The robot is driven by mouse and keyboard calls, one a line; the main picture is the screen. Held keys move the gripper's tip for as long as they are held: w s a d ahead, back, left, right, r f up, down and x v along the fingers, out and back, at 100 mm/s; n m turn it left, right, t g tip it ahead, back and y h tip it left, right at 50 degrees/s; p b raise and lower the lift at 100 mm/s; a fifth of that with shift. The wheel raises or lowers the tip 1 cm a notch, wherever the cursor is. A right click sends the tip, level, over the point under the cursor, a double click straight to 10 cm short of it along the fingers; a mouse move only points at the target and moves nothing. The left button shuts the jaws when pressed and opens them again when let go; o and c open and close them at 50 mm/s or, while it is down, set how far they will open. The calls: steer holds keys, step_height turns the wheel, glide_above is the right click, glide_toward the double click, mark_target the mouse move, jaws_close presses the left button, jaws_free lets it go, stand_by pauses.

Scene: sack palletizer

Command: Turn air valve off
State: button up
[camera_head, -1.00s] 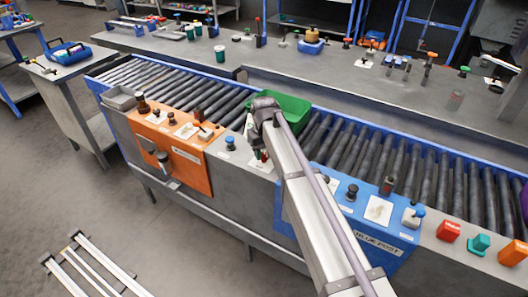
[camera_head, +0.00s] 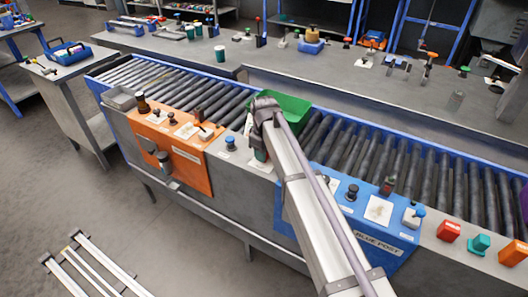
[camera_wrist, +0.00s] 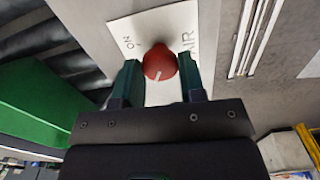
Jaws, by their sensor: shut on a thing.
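The air valve is a round red knob (camera_wrist: 159,58) with a white pointer line, on a white plate (camera_wrist: 122,28) lettered ON at left and AIR at right. The pointer line runs toward the bottom of the wrist view, away from the ON lettering. My gripper (camera_wrist: 160,77) has one dark green finger on each side of the knob and is shut on it. No OFF lettering shows. In the head view my arm hides most of the knob and fingers.
A green bin (camera_head: 292,108) stands on the roller conveyor (camera_head: 345,143), close beside my gripper. The orange panel (camera_head: 190,173) is to the left and the blue panel (camera_head: 372,236) to the right, both with knobs. Red, teal and orange blocks (camera_head: 449,231) sit at the right.

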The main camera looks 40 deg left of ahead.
stand_by(0.3)
steer(key=o, duration=0.9)
step_height(320, 180, up, 11)
steer(key=p, duration=1)
steer(key=shift+f+p, duration=0.1)
steer(key=shift+p, duration=0.3)
